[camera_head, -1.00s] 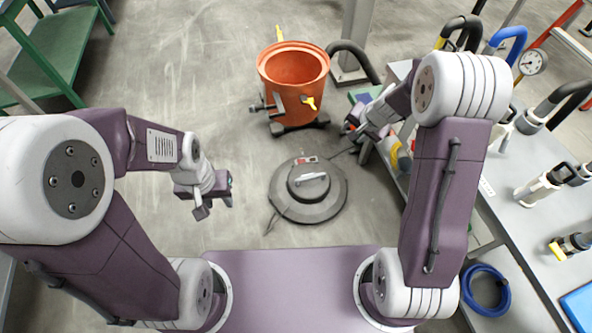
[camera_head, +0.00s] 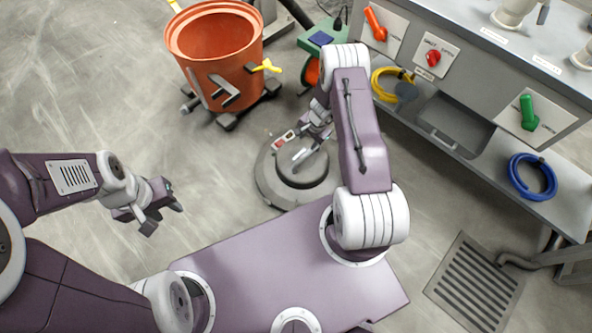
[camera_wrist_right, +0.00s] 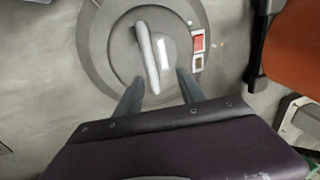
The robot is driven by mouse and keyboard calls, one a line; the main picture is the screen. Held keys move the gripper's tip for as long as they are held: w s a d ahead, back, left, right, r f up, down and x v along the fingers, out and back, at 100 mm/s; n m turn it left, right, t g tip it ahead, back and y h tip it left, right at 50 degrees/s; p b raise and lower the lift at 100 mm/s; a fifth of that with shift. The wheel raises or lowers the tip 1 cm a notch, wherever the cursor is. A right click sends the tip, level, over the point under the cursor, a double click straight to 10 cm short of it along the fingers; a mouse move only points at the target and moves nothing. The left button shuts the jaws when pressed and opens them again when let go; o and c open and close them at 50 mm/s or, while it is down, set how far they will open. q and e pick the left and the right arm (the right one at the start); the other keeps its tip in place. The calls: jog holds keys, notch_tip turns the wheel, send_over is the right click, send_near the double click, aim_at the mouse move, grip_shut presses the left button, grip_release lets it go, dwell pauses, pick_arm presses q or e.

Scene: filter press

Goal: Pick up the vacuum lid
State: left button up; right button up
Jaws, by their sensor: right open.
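The vacuum lid (camera_head: 270,182) is a round dark grey disc lying flat on the floor, with a raised centre, a light bar handle (camera_head: 302,156) and a small red-and-white label. My right gripper (camera_head: 322,138) is above the lid, near the handle, and its arm covers part of the lid's right side. In the right wrist view, the lid (camera_wrist_right: 98,45) and handle (camera_wrist_right: 148,55) lie ahead of the right gripper (camera_wrist_right: 160,82), whose fingers are apart and empty. My left gripper (camera_head: 164,217) is open and empty over bare floor at left.
An orange drum (camera_head: 222,85) with a yellow lever stands on a wheeled base behind the lid. A grey bench (camera_head: 490,70) with valve panels and hoses runs along the right. A floor grate (camera_head: 475,285) lies at lower right. The floor at left is clear.

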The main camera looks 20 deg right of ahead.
aim_at(307, 154)
jog(key=shift+s+d+f+b, duration=0.15)
jog(key=shift+f+b, duration=0.75)
jog(key=shift+f, duration=1)
jog(key=shift+s+d+f+b, duration=0.15)
jog(key=shift+f+b, duration=0.7)
jog(key=shift+f, duration=1)
pick_arm(q)
notch_tip(307, 154, down, 8)
jog(key=b, duration=0.3)
pick_arm(e)
jog(key=x, duration=0.5)
jog(key=shift+a, duration=0.25)
pick_arm(q)
jog(key=shift+s+d+f+b, duration=0.1)
jog(key=shift+f+b, duration=0.15)
jog(key=shift+b, duration=0.15)
pick_arm(e)
jog(key=shift+f, duration=0.2)
jog(key=shift+c, duration=0.4)
jog(key=shift+s, duration=0.1)
grip_shut()
jog(key=shift+r, duration=0.1)
